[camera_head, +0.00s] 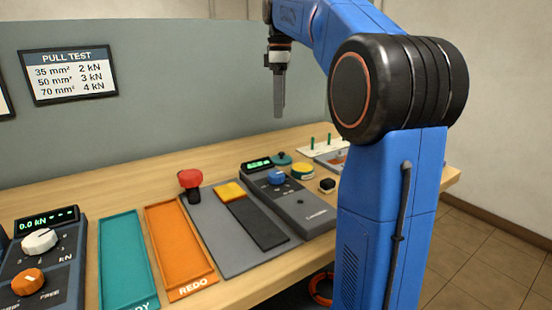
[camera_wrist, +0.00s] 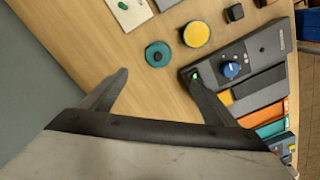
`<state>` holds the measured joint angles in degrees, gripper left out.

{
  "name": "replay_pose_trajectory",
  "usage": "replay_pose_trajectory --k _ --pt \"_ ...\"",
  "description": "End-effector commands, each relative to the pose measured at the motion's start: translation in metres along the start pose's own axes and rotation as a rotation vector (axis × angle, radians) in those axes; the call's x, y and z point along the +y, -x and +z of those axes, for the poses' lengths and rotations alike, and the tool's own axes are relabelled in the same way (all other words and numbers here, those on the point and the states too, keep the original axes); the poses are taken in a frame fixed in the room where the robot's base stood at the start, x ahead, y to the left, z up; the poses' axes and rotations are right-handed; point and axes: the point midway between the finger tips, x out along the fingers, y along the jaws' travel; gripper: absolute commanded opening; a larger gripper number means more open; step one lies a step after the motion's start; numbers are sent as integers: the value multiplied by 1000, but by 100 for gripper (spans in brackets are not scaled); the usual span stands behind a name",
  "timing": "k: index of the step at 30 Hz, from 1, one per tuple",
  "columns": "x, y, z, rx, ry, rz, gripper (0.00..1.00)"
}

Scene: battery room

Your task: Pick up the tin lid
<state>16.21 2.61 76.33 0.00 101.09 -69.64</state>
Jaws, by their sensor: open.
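The tin lid looks to be the teal disc with a small dark knob (camera_wrist: 157,54) lying on the bench in the wrist view. It also shows in the head view (camera_head: 281,159), behind the round tin. The tin (camera_head: 303,173) has a yellow top and a green band, and its yellow top (camera_wrist: 196,34) shows beside the lid. My gripper (camera_wrist: 156,77) is open and empty, its two fingers spread. In the head view my gripper (camera_head: 279,112) points down, well above the bench, and its fingers overlap side-on.
A grey device with a blue knob (camera_head: 277,178) stands close in front of the lid. A pale board with green pegs (camera_head: 320,148) lies behind, and a small black block (camera_head: 327,185) sits near the tin. Orange (camera_head: 180,250) and teal (camera_head: 125,262) trays lie left. A grey wall panel (camera_head: 160,100) backs the bench.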

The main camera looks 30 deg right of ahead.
Motion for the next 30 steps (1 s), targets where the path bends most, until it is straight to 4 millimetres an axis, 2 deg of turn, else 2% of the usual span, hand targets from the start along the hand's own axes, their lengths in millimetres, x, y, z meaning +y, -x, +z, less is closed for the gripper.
replay_pose_trajectory --k 15,26,30 --pt "-1 -90 0 -1 -1 -1 82" --pt "1 -116 0 0 -1 -1 82" --pt "5 -136 0 -1 -2 -2 82"
